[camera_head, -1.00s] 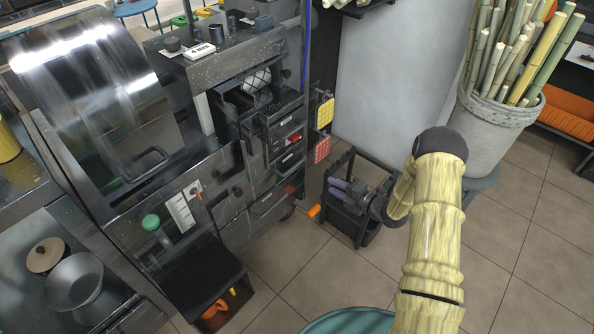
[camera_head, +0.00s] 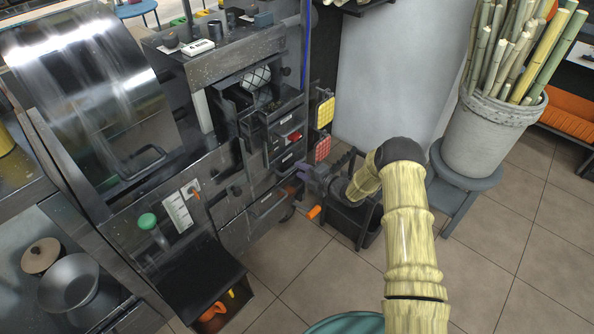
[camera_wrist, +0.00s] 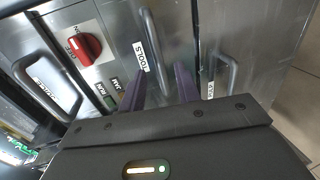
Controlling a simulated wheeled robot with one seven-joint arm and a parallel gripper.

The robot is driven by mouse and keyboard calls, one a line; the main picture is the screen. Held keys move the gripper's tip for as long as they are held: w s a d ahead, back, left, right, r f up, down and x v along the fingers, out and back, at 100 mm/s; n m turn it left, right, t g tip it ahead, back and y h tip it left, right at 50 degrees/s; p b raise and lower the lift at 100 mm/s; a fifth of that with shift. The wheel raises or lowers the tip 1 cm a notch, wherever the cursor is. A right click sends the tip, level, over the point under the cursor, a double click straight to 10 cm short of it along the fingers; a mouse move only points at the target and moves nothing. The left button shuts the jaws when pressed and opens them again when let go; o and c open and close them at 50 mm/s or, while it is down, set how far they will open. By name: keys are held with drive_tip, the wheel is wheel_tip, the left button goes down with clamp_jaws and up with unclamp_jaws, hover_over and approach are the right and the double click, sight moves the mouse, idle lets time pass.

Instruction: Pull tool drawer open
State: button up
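The tool drawer (camera_head: 290,161) is a metal drawer front with a white label, below the panel with the red knob, and it looks closed. In the wrist view its label reads TOOLS (camera_wrist: 141,57) and its upright bar handle (camera_wrist: 152,40) stands beside the label. My gripper (camera_head: 302,173) is in front of the cabinet's lower drawers. In the wrist view its two purple fingers (camera_wrist: 158,78) are apart, with the lower part of the handle appearing between them. I cannot tell whether they touch it.
A red knob (camera_wrist: 84,48) and its panel lie beside the tool drawer. Another drawer handle (camera_wrist: 226,70) is on the other side. A black stand (camera_head: 352,218) is beneath my arm. The bucket of cane (camera_head: 483,132) stands on a stool at right. Tiled floor (camera_head: 325,270) in front is clear.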

drive_tip(key=x, duration=0.3)
clamp_jaws()
drive_tip(key=shift+s+d, duration=0.15)
drive_tip(key=shift+d, duration=0.05)
